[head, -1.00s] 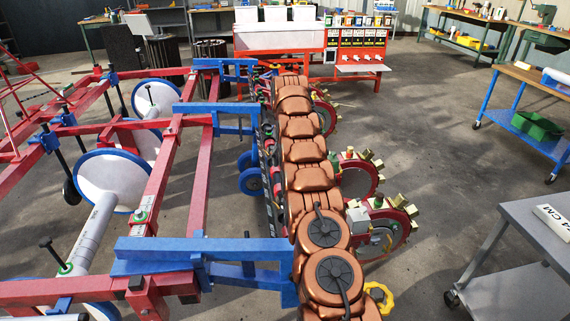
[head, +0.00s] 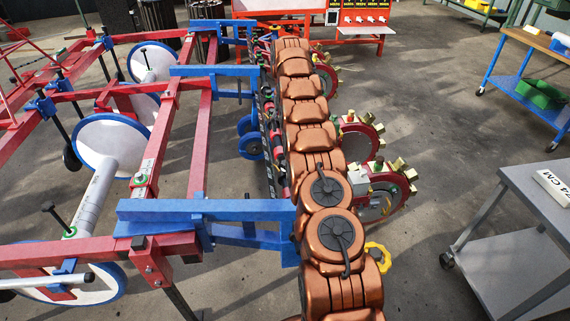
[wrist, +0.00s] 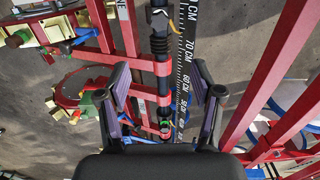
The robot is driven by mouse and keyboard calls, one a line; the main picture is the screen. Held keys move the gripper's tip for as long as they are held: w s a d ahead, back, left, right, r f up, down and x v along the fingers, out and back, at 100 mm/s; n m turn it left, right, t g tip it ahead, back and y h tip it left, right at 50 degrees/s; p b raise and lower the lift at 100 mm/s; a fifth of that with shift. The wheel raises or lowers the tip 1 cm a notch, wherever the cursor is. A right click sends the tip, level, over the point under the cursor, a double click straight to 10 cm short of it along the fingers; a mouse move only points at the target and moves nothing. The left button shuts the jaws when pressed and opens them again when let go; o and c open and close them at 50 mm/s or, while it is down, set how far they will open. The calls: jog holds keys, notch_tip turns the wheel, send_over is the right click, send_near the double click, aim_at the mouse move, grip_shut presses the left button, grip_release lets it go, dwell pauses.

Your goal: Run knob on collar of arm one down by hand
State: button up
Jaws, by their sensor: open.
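My gripper (wrist: 161,66) shows only in the wrist view, with its two fingers wide apart and nothing held between them. A dark bar (wrist: 160,45) with red clamps runs between the fingers. A small green knob (wrist: 165,125) sits on it low between the fingers, close to the palm. I cannot tell which is the knob on the collar of arm one. In the head view my copper arm covers much of the toolbar, and the gripper is hidden.
A centimetre scale (wrist: 184,70) lies beside the bar. Red-rimmed punch wheels (head: 381,205) stand right of my arm. The red and blue planter frame (head: 180,150) is at left, with a blue beam (head: 165,210) close to my arm. A grey cart (head: 530,200) stands right; floor between is clear.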

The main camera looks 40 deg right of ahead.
aim_at(285, 164)
notch_tip(285, 164, down, 9)
jog(key=m+b, duration=0.2)
jog(key=m, duration=0.5)
jog(key=shift+s+a+b, duration=0.1)
jog(key=shift+s+b, duration=0.05)
jog(key=shift+b, duration=0.15)
jog(key=shift+f, duration=3.85)
jog(key=shift+c, duration=0.2)
jog(key=c, duration=1.1)
jog(key=shift+r+m, duration=0.1)
jog(key=shift+m, duration=1.6)
